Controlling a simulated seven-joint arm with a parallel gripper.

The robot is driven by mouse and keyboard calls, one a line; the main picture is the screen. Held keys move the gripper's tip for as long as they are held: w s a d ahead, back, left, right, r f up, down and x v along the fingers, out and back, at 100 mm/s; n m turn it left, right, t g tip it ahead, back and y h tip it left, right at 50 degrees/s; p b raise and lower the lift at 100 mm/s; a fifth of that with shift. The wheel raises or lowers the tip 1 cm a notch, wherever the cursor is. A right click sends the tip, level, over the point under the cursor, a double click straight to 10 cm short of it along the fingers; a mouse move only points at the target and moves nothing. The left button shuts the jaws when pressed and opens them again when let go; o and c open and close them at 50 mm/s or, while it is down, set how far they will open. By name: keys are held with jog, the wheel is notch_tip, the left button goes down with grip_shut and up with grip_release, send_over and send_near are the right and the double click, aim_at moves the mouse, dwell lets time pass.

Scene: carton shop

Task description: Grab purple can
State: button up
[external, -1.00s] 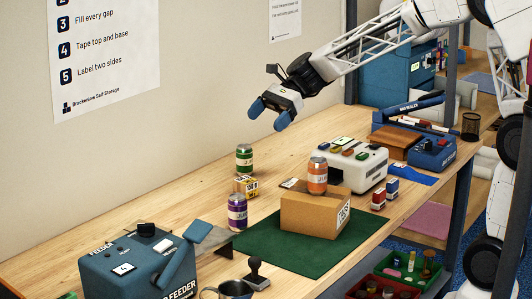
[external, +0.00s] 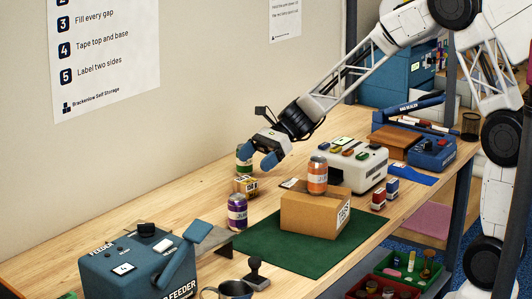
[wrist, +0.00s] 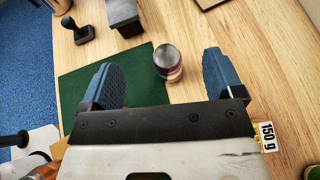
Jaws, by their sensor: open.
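The purple can (external: 237,212) stands upright on the wooden bench, at the left edge of the green mat. In the wrist view the purple can (wrist: 168,61) shows from above, between the open blue fingertips and a little beyond them, closer to the right finger. My gripper (external: 257,161) is open and empty, above and behind the can in the external view, in front of the green can (external: 243,153), which it partly hides. In the wrist view my gripper (wrist: 165,75) spans the can with room on both sides.
A small yellow box (external: 246,185) stands just behind the purple can. An orange can (external: 317,176) sits on a carton (external: 314,214) on the green mat (external: 270,247). A blue feeder machine (external: 135,265) and a stamp (external: 256,274) are nearer the front.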

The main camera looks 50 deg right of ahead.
jog(key=shift+f, duration=0.2)
send_near(237, 205)
notch_tip(237, 205, down, 2)
jog(key=w, duration=0.2)
jog(key=shift+x, duration=0.95)
jog(key=shift+a+f, duration=0.25)
jog(key=shift+a, duration=0.1)
jog(key=shift+x, duration=2.5)
